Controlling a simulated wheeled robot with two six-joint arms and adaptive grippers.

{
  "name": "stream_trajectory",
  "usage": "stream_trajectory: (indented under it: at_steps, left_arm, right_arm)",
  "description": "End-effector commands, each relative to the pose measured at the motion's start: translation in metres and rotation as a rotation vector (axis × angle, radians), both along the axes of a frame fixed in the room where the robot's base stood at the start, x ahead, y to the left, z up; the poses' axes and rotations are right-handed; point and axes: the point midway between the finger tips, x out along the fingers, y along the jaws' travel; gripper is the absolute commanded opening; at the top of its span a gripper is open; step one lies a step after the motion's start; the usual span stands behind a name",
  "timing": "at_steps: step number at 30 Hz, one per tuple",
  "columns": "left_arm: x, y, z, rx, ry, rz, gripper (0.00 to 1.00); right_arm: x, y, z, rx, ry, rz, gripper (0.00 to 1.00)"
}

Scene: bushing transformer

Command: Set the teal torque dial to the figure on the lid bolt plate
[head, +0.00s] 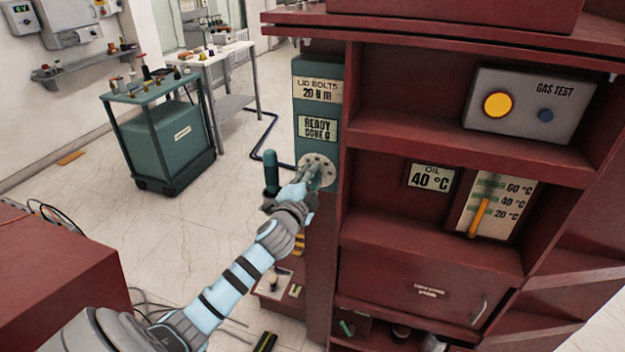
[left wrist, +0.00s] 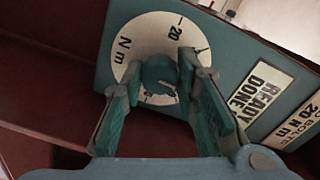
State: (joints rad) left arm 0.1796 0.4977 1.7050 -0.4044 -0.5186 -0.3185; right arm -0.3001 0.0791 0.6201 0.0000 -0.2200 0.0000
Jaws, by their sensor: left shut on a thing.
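The teal torque dial (left wrist: 157,72) sits on a white round scale (left wrist: 148,36) marked "20" and "N m"; the scale also shows in the head view (head: 328,165). A pale mark shows on the dial's lower part, but the figure it points at is unclear. My left gripper (head: 312,180) is at the dial, with its fingers on both sides of the knob, shut on it. The fingers hide part of the scale. The lid bolt plate (head: 318,90) above reads "LID BOLTS 20 N m". My right gripper is not in view.
A plate (head: 317,128) under the lid bolt plate reads "READY" and "DONE 0". A dark teal upright handle (head: 271,173) stands left of the dial. The red cabinet at right holds an oil gauge (head: 497,205) and a gas test box (head: 529,104). A teal cart (head: 160,138) stands behind.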

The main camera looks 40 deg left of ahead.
Motion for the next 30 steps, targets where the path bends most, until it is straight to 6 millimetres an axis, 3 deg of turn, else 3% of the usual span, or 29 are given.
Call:
stream_trajectory:
  at_steps: [30]
  left_arm:
    - [0.000,0.000,-0.004,-0.906,-0.314,0.003,0.00]
  right_arm:
    - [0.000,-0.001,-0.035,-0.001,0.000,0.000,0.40]
